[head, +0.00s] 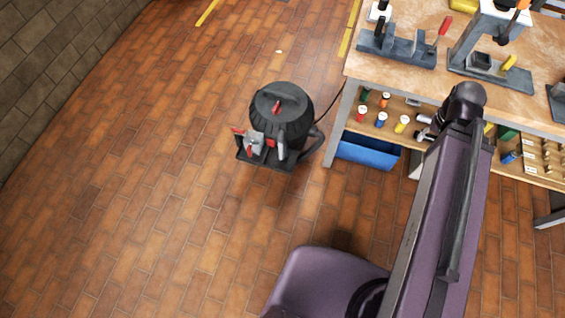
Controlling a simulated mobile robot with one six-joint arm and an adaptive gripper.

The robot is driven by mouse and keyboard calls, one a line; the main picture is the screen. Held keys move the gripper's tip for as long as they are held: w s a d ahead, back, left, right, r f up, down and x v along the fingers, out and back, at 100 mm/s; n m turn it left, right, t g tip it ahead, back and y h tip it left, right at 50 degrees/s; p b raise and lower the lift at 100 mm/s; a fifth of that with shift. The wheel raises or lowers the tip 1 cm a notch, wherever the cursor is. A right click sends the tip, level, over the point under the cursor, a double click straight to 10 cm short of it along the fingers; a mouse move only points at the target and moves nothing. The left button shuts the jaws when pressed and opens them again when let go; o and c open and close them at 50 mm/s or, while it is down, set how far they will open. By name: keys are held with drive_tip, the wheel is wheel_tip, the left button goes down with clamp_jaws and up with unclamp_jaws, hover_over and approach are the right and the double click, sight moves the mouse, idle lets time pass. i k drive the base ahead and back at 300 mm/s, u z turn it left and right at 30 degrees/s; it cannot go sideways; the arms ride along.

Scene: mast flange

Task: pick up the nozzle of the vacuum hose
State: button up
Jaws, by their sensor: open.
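My gripper (424,126) shows small at the far end of my purple arm, in front of the bench shelf. It is open, with nothing seen between its fingers, and well to the right of the vacuum, apart from it.
The workbench (410,75) holds fixtures and tools on top. A thin dark cable runs from the vacuum towards the bench. The floor left and in front of the vacuum is clear.

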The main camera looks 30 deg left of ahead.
sight(280, 157)
drive_tip(key=z, duration=0.05)
drive_tip(key=k, duration=1.4)
drive_tip(key=u, duration=0.85)
drive_tip(key=i, duration=1)
drive_tip(key=u, duration=0.05)
